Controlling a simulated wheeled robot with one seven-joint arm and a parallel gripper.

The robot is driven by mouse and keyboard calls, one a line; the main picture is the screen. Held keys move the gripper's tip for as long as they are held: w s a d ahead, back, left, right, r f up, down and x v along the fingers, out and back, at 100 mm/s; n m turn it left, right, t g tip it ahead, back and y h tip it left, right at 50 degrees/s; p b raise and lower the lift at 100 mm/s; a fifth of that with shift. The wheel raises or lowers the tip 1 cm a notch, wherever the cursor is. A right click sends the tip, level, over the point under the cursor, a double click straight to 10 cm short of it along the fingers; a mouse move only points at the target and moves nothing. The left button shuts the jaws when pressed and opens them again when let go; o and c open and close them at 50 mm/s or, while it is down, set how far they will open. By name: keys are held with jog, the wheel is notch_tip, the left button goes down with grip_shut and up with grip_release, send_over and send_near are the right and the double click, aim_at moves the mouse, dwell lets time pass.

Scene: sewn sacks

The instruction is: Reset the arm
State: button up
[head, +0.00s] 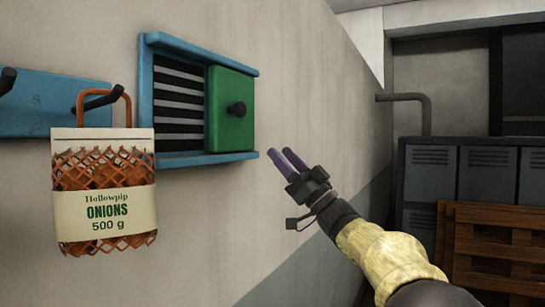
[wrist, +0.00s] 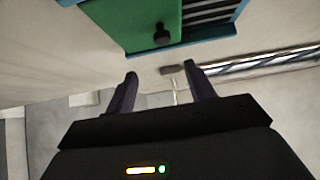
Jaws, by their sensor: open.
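My gripper (head: 282,163) is raised in front of the wall in the head view, just right of a blue-framed vent with a green sliding panel. Its two purple fingers are apart with nothing between them. In the wrist view my gripper (wrist: 160,78) also shows open and empty, with the green panel (wrist: 145,20) and its black knob (wrist: 161,34) beyond the fingertips. My arm (head: 385,255), with a yellowish sleeve, reaches in from the lower right.
A mesh sack of onions (head: 103,200) hangs by its orange handle from a black hook (head: 103,101) on a blue rail (head: 50,103). The blue vent frame (head: 205,48) stands out from the wall. Grey lockers (head: 430,160) and wooden pallets (head: 490,245) stand at the right.

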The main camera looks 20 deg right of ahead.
jog(key=shift+s+d+f, duration=0.2)
jog(key=shift+s+f, duration=0.05)
jog(key=shift+f, duration=0.05)
jog(key=w+f+m+t+h, duration=0.3)
jog(key=w+f+m+h, duration=0.3)
jog(key=f+m+h, duration=0.55)
notch_tip(320, 180, down, 20)
jog(key=s+a+g+h, duration=0.2)
jog(key=s+g+h, duration=0.1)
jog(key=g+h, duration=0.45)
jog(key=s+a+f+n+g, duration=0.1)
jog(key=s+a+f+g, duration=0.1)
jog(key=s+f+g, duration=0.4)
jog(key=s+a+f+n+g, duration=0.1)
jog(key=s+a+f+g, duration=0.2)
jog(key=s+f, duration=1.4)
jog(key=s+g, duration=0.3)
jog(key=shift+s+a, duration=0.2)
jog(key=shift+s, duration=0.05)
